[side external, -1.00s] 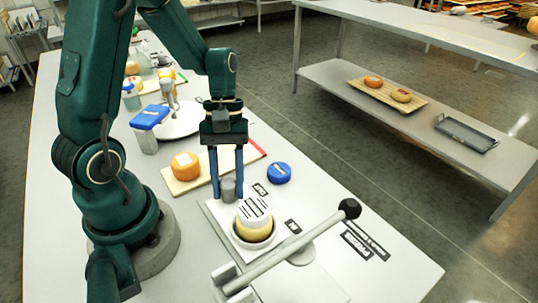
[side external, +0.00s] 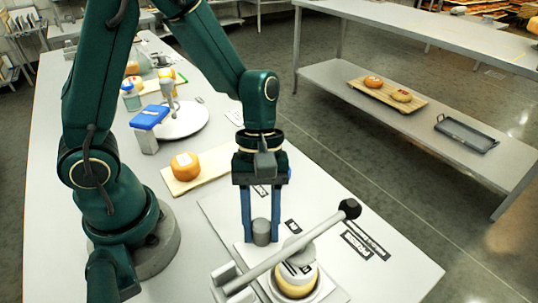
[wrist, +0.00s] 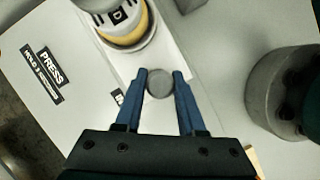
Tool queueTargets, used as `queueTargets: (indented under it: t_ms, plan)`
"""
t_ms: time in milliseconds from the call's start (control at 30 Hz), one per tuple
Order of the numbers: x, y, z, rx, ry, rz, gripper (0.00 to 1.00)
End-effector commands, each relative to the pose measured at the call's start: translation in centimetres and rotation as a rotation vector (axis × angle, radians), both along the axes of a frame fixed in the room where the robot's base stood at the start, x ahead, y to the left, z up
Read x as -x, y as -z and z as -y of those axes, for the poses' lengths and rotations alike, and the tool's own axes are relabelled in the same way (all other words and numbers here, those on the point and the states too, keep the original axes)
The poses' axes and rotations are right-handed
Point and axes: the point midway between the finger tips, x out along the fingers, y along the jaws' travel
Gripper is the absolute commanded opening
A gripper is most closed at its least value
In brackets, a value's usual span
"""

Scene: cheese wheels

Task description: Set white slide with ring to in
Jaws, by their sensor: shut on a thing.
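The white slide (wrist: 178,62) lies flat on the press board and carries a round ring (wrist: 128,50). A yellow cheese (side external: 296,287) with a white top sits in the ring, partly hidden behind the lever in the side view. A grey knob (side external: 262,232) stands on the slide's near end in the wrist view (wrist: 160,84). My gripper (side external: 261,238) points down and is shut on the knob, one blue finger on each side. The wrist view also shows my gripper (wrist: 162,76) with its tips at the knob.
The press lever (side external: 300,245) with a black ball end crosses above the slide and cheese. A board (side external: 185,187) with an orange cheese stands behind. A blue-topped block (side external: 149,118) and a round white plate (side external: 182,120) are farther back.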

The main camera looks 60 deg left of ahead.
Motion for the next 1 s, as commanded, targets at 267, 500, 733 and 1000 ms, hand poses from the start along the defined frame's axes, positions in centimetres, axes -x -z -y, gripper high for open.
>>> queueTargets:
  t_ms: [267,500,733,1000]
  plan:
    - [-0.2,-0.1,0.4,0.007,-0.008,0.004,0.00]
    - [-0.2,-0.1,0.4,0.006,-0.008,0.002,0.69]
    - [-0.2,-0.3,0.3,0.007,-0.007,0.003,0.69]
    - [-1.0,-3.2,-0.7,0.008,-0.009,0.008,0.69]
